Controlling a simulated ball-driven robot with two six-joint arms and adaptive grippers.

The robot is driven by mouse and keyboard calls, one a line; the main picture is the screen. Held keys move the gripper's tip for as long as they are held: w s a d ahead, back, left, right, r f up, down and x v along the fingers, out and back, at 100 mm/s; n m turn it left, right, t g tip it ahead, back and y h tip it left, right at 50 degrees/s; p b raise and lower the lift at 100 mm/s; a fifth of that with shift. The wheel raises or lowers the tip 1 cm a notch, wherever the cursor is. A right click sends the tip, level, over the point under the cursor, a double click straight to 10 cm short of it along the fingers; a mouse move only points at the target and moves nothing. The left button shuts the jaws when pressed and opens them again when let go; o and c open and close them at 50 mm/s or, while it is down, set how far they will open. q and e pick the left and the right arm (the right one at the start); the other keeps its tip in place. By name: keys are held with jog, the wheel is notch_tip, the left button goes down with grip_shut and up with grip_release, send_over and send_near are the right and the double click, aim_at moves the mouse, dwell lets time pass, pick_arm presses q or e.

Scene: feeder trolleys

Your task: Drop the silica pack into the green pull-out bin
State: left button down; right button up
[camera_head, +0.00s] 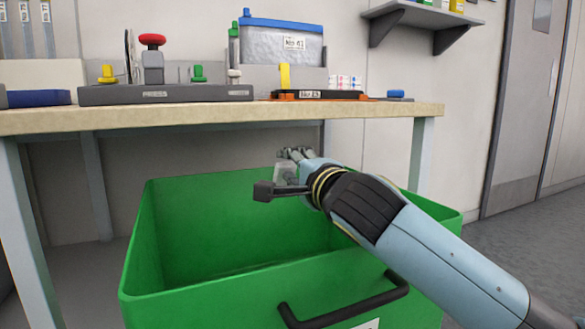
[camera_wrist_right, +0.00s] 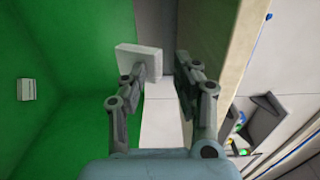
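The green pull-out bin (camera_head: 200,295) stands open below the bench, with a black handle on its front. My right gripper (camera_head: 285,165) is over the bin's far part. In the right wrist view its two fingers (camera_wrist_right: 168,80) are apart. A pale, flat silica pack (camera_wrist_right: 128,57) shows at the left fingertip, partly behind it; I cannot tell whether they touch. A pale, see-through shape (camera_head: 284,172) by the fingers in the head view looks like the same pack. My left gripper is not in view.
The bench edge (camera_head: 200,119) runs above the bin's far side; its legs stand at both sides. A battery (camera_head: 280,45) and fixtures stand on the bench. A small white rectangle (camera_wrist_right: 26,90) shows against the green in the wrist view; I cannot tell whether it is a label.

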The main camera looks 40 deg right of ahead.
jog(key=shift+o, duration=1)
jog(key=v, duration=0.7)
jog(key=shift+s, duration=0.25)
jog(key=shift+a, duration=0.1)
